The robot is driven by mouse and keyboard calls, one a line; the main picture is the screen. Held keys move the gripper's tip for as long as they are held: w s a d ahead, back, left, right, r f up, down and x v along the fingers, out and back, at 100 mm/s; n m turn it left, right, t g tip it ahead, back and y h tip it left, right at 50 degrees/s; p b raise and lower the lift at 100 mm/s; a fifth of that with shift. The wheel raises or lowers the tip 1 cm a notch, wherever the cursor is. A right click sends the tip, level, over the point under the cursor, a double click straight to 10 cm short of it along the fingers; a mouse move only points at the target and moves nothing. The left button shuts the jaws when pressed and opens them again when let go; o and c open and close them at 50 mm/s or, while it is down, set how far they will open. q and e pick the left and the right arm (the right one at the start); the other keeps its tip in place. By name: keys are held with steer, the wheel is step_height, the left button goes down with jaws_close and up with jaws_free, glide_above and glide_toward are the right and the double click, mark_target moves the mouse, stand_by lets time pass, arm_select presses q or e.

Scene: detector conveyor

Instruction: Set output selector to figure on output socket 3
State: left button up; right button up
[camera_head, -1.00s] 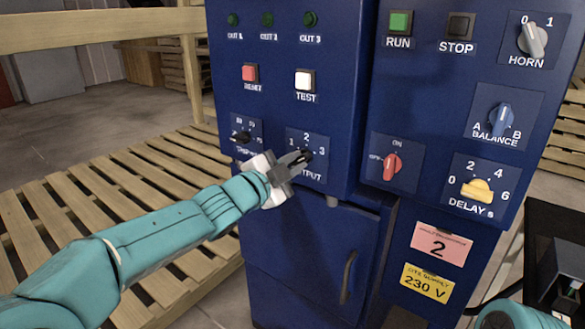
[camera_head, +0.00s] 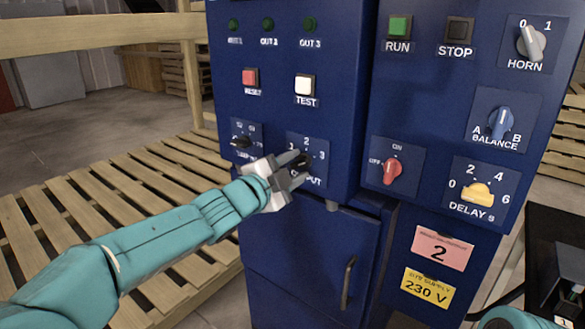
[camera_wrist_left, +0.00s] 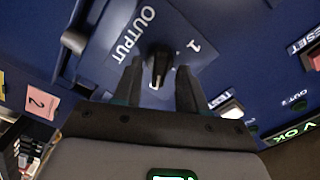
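The output selector (camera_head: 303,161) is a small black knob on a blue plate marked 1, 2, 3 and OUTPUT. In the left wrist view the knob (camera_wrist_left: 158,62) has a white mark that points down the picture, away from the 1 and towards the side of the 3. The numeral 3 (camera_head: 321,156) shows in the head view, but is hidden in the wrist view. My left gripper (camera_head: 297,166) is at the knob. In the wrist view its fingers (camera_wrist_left: 158,82) stand apart on either side of the knob, with gaps visible.
A second black knob (camera_head: 242,141) sits left of the selector. Above are the red RESET (camera_head: 251,78) and white TEST (camera_head: 305,85) buttons. A red OFF/ON switch (camera_head: 392,171) is to the right. A cabinet door handle (camera_head: 347,280) sticks out below. Wooden pallets (camera_head: 140,200) lie left.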

arm_select(q)
steer(key=shift+s+a, duration=0.15)
steer(key=shift+a, duration=0.05)
steer(key=v, duration=1.5)
steer(key=shift+s+a, duration=0.2)
steer(key=shift+s, duration=0.15)
